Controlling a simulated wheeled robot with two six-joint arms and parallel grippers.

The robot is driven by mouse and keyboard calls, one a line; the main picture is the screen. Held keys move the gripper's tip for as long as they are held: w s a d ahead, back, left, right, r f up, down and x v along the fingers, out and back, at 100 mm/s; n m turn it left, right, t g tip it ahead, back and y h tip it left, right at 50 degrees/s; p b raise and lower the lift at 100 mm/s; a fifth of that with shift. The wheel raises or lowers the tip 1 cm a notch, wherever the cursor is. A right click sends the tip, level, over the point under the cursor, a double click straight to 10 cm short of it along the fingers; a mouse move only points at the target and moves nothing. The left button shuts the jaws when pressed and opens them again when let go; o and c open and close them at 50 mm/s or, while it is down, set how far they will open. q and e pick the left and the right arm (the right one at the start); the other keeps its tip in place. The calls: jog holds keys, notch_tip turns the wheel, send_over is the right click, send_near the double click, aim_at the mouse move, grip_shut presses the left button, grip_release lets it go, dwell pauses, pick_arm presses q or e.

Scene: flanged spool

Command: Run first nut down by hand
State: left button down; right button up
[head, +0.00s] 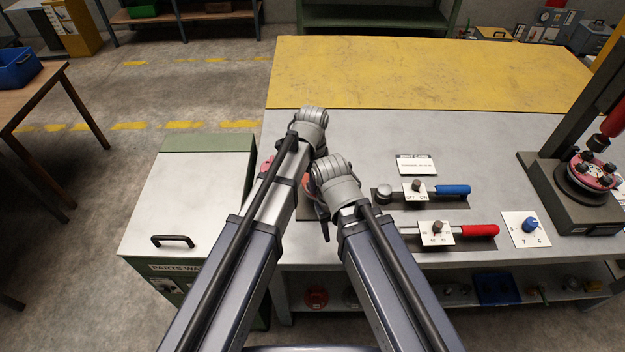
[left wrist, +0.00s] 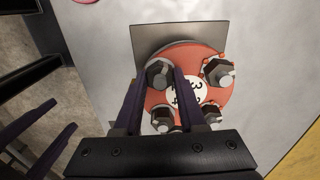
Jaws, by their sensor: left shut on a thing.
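In the left wrist view a red round flange (left wrist: 205,95) with a white printed label (left wrist: 186,95) sits over a grey plate (left wrist: 150,37). Several dark nuts on bolt ends stand around it. My left gripper (left wrist: 160,76) has its two purple fingers closed on either side of the upper-left nut (left wrist: 159,70). Other nuts stand at the right (left wrist: 217,72) and lower right (left wrist: 210,112). My right gripper (left wrist: 45,132) shows at the left edge with its fingers apart, off the flange. In the head view my arms hide most of the flange and both fingertip pairs.
Right of my arms lie a blue-handled tool (head: 452,190), a red-handled tool (head: 478,231) and a blue dial (head: 530,225). A dark stand (head: 575,205) with a red-topped part (head: 592,172) is at the far right. The yellow rear bench area (head: 430,70) is clear.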

dwell(0.3)
pick_arm(q)
jog(key=shift+c, duration=2.4)
grip_release()
jog(key=shift+r, duration=0.1)
notch_tip(320, 180, up, 8)
jog(key=p, duration=0.8)
jog(key=shift+f, duration=0.2)
